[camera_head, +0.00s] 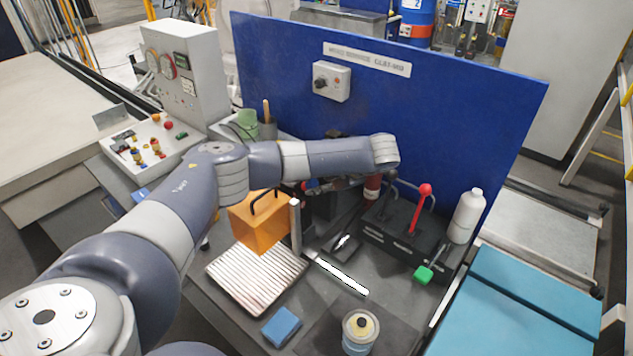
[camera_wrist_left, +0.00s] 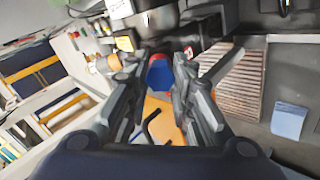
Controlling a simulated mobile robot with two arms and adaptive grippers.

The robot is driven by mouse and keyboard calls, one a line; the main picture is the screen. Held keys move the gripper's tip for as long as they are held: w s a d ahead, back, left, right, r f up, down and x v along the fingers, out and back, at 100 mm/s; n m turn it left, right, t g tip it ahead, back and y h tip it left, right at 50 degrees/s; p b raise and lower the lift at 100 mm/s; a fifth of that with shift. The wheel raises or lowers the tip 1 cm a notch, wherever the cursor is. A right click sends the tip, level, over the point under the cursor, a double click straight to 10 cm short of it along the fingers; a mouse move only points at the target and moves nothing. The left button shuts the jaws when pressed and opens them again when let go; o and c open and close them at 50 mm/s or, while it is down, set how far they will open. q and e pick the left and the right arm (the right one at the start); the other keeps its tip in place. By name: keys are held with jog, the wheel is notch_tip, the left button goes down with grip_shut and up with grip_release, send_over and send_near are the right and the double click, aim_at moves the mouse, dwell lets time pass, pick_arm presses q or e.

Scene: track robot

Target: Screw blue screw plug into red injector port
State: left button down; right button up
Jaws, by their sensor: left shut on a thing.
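The blue screw plug (camera_wrist_left: 160,77) sits between the fingertips of my left gripper (camera_wrist_left: 162,80) in the left wrist view. The gripper is shut on it. The red injector port (camera_wrist_left: 158,58) shows just beyond the plug, in line with it. I cannot tell whether the two touch or how far the plug is in. In the head view my left gripper (camera_head: 318,185) reaches to the left below the wrist, over the bench and above the orange block's right side. Small blue and red parts show there, mostly hidden by the fingers. My right gripper is not in view.
An orange block with a black handle (camera_head: 255,228) stands close below the gripper. A ribbed metal plate (camera_head: 245,280), a blue block (camera_head: 281,326) and a black box with a red lever (camera_head: 405,235) are nearby. A blue panel (camera_head: 450,110) rises behind. A white bottle (camera_head: 466,216) stands right.

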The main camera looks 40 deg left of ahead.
pick_arm(q)
jog(key=shift+a+m, duration=0.1)
jog(key=shift+m, duration=0.4)
jog(key=shift+d+f+m, duration=0.1)
jog(key=shift+d+m, duration=0.2)
jog(key=shift+m, duration=0.1)
jog(key=shift+s+a+f+m, duration=0.1)
jog(key=shift+s+a+m, duration=0.05)
jog(key=shift+m, duration=0.15)
jog(key=c, duration=1.3)
grip_release()
jog(key=shift+w+a, duration=0.1)
jog(key=shift+w, duration=0.1)
jog(key=shift+r, duration=0.2)
jog(key=shift+c, duration=0.9)
